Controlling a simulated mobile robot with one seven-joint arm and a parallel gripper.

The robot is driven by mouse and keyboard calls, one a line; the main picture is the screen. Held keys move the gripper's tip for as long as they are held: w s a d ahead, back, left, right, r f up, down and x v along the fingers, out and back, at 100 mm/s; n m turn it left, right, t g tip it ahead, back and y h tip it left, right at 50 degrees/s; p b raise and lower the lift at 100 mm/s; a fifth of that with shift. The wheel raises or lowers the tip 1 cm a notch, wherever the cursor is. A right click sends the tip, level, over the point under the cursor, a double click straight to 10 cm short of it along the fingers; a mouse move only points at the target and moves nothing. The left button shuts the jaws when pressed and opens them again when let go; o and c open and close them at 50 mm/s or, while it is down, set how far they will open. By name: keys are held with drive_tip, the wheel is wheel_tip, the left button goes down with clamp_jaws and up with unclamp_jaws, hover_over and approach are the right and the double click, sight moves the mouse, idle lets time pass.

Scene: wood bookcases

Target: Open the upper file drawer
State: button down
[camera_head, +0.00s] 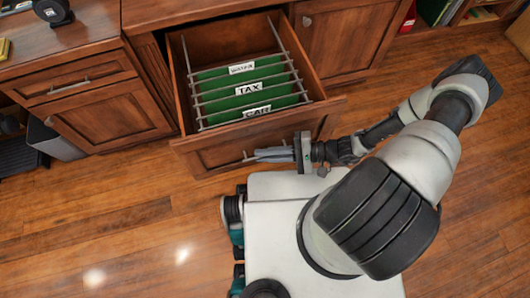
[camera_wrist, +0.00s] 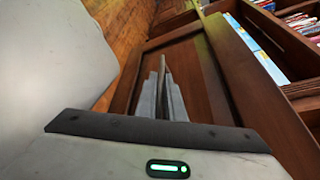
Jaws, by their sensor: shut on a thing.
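The wooden file drawer (camera_head: 220,160) stands pulled out of the bookcase in the head view, with green hanging files (camera_head: 240,88) labelled "TAX" and "CAR" inside. My gripper (camera_head: 262,155) is at the drawer's front face, shut on its metal handle (camera_head: 247,158). The handle is mostly hidden by the fingers. In the wrist view the gripper fingers (camera_wrist: 165,97) are close together against the brown drawer front (camera_wrist: 205,80). Whether another drawer lies below is hidden by the open one.
A closed drawer and door cabinet (camera_head: 90,115) stands at the left, with a grey bin (camera_head: 62,142) beside it. A closed cabinet door (camera_head: 340,40) is behind at the right. My base is close in front of the drawer. Wood floor (camera_head: 90,220) is clear at the left.

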drive_tip(key=shift+d, duration=0.1)
idle(0.3)
drive_tip(key=c, duration=2.2)
unclamp_jaws()
drive_tip(key=shift+o, duration=0.2)
drive_tip(key=shift+s, duration=0.1)
drive_tip(key=p+v, duration=0.1)
drive_tip(key=v, duration=1.6)
drive_tip(key=shift+d, duration=0.15)
drive_tip(key=shift+r, duration=0.15)
